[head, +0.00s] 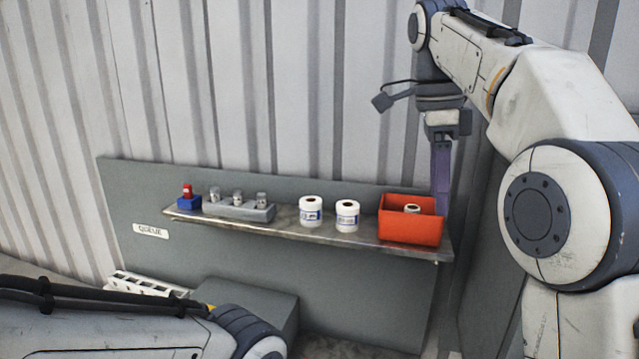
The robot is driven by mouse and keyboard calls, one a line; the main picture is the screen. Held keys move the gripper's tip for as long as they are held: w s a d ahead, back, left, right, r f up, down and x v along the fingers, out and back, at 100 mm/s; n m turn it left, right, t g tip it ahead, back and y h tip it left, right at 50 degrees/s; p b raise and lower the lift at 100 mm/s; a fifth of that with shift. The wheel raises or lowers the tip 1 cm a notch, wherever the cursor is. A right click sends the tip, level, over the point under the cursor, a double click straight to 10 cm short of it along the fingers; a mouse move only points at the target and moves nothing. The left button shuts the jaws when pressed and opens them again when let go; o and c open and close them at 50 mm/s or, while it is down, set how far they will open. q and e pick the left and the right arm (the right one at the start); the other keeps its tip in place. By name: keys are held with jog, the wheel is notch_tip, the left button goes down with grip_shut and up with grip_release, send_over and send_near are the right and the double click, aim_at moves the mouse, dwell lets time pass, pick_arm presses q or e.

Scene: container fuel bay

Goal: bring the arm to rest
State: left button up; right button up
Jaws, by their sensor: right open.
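My right arm comes in from the right, and its gripper (441,188) points down at the right end of the shelf. Its purple-grey fingers overlap in this view, one behind the other, and the gripper is open. The fingertips are at the back right corner of the orange-red bin (409,229); I cannot tell whether they touch it. I see nothing held between them. A white roll-like item (412,209) shows inside the bin. My left arm crosses the bottom left corner, and its gripper is out of view.
A white slotted rack (145,285) and grey box (250,305) lie below. Corrugated wall behind.

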jog(key=s+a+f+n+b, duration=0.25)
jog(key=a+f+n, duration=0.2)
jog(key=f, duration=0.25)
jog(key=s+a+f+n+y+b, duration=0.1)
jog(key=s+a+f+n+b, duration=0.15)
jog(key=f+n, duration=0.35)
jog(key=s+a+f+n+b, duration=0.1)
jog(key=a+f+n+b, duration=0.35)
jog(key=f, duration=0.35)
pick_arm(q)
notch_tip(320, 180, down, 16)
jog(key=b, duration=0.6)
jog(key=shift+w+f, duration=0.25)
jog(key=shift+w, duration=0.05)
pick_arm(e)
jog(key=s+f+n, duration=0.6)
jog(key=s+f, duration=0.2)
jog(key=f, duration=0.3)
jog(key=s+a+f+n+y, duration=0.1)
jog(key=s+f+n, duration=0.6)
jog(key=f, duration=0.5)
jog(key=shift+s+a+f, duration=0.2)
jog(key=shift+s+a, duration=0.1)
jog(key=shift+s, duration=0.75)
